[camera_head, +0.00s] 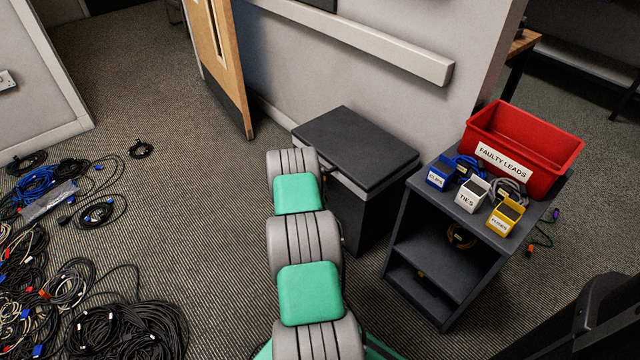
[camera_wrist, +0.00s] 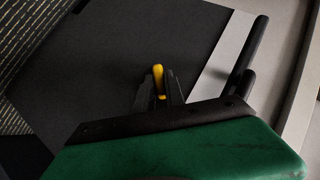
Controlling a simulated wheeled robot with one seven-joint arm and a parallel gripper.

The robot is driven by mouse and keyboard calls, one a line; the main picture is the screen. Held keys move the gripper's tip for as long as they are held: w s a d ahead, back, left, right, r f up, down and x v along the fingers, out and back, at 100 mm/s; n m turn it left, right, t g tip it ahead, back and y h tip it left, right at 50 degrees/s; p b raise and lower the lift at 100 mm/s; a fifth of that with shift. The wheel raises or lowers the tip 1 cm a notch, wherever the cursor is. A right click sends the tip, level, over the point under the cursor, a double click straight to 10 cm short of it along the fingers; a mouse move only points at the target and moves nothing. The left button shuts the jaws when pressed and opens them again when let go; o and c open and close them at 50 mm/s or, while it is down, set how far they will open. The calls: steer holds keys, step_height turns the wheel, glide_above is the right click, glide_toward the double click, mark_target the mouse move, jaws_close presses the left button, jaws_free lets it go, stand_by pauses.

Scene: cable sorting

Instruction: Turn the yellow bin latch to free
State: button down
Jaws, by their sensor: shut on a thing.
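The yellow bin latch (camera_wrist: 158,76) shows in the wrist view as a small rounded yellow tab against a dark panel. My gripper (camera_wrist: 160,95) is shut on it, with a black finger on each side. The lower part of the latch is hidden between the fingers. The dark bin (camera_head: 357,150) stands against the wall in the head view, with its flat lid down and a pale band under the lid. My arm covers its near left side, so the latch and my gripper are hidden in that view.
A dark shelf unit (camera_head: 437,265) stands right of the bin, with a red FAULTY LEADS bin (camera_head: 525,145) and small blue, white and yellow labelled boxes on top. Cable heaps (camera_head: 75,290) cover the floor at left. An open wooden door (camera_head: 222,60) stands behind.

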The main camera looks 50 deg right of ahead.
steer(key=n+g+y+b, duration=0.1)
steer(key=g+b, duration=0.1)
steer(key=b, duration=0.1)
steer(key=n+g+b, duration=0.1)
steer(key=g+b, duration=0.2)
steer(key=b, duration=0.1)
steer(key=w+n+g+y+b, duration=0.1)
steer(key=n+g+b, duration=0.1)
steer(key=b, duration=0.1)
steer(key=shift+d+r+y, duration=0.1)
steer(key=shift+y, duration=0.2)
steer(key=shift+r+g, duration=0.1)
steer(key=shift+g, duration=0.2)
steer(key=shift+s, duration=0.1)
steer(key=c, duration=1.4)
jaws_free()
steer(key=p+v, duration=0.3)
steer(key=v, duration=0.4)
steer(key=shift+a+r, duration=0.25)
steer(key=shift+r, duration=0.05)
